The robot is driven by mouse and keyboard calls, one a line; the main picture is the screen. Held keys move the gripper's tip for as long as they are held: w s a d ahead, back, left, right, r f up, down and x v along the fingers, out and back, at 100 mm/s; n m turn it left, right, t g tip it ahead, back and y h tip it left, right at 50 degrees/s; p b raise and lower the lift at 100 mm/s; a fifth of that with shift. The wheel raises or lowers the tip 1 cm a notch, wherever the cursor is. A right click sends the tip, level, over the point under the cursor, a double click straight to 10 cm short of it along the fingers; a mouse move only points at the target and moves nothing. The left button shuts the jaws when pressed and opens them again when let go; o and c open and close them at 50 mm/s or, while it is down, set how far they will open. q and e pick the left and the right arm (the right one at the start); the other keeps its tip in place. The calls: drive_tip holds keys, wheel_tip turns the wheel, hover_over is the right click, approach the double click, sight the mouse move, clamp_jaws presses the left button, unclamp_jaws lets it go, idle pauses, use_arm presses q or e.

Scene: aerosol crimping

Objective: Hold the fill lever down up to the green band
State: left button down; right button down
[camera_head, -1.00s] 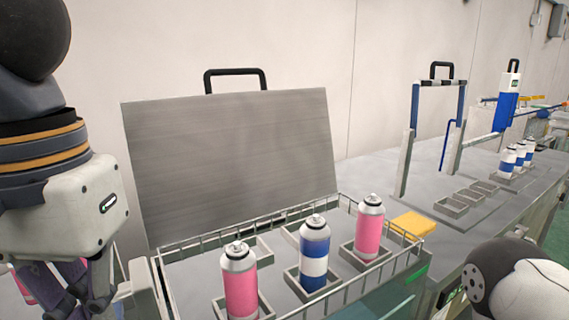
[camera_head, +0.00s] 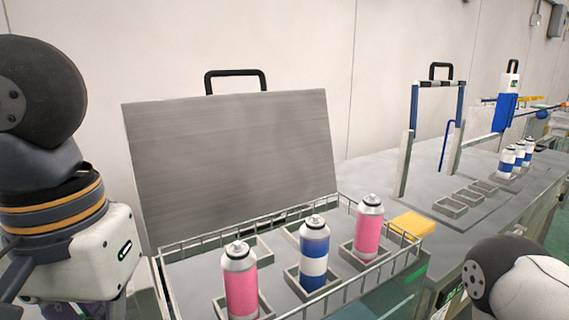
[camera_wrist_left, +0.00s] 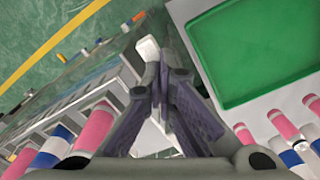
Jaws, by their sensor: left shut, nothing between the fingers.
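My left gripper (camera_wrist_left: 162,85) is shut and empty in the left wrist view, its two purple-padded fingers meeting at the tips. A pale, round-ended bar (camera_wrist_left: 148,48), which looks like the fill lever, lies at the fingertips. I cannot tell whether they touch it. No green band can be made out on or beside it. In the head view my left wrist fills the lower left, and its fingers are mostly cut off by the bottom edge. My right gripper is out of view; only part of my right arm shows at the lower right.
A wire-railed tray (camera_head: 388,262) holds two pink cans (camera_head: 241,280) and a blue-white can (camera_head: 314,255). A grey panel (camera_head: 230,155) stands behind it. A yellow block (camera_head: 412,224) lies to its right. A green rectangle (camera_wrist_left: 265,45) fills the wrist view's upper right.

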use_arm(q)
drive_tip(key=shift+a+f, duration=0.1)
drive_tip(key=shift+f, duration=1.9)
drive_tip(key=shift+w, duration=0.1)
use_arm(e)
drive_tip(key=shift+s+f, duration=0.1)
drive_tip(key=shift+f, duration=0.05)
use_arm(q)
drive_tip(key=shift+r, duration=0.15)
idle(4.1)
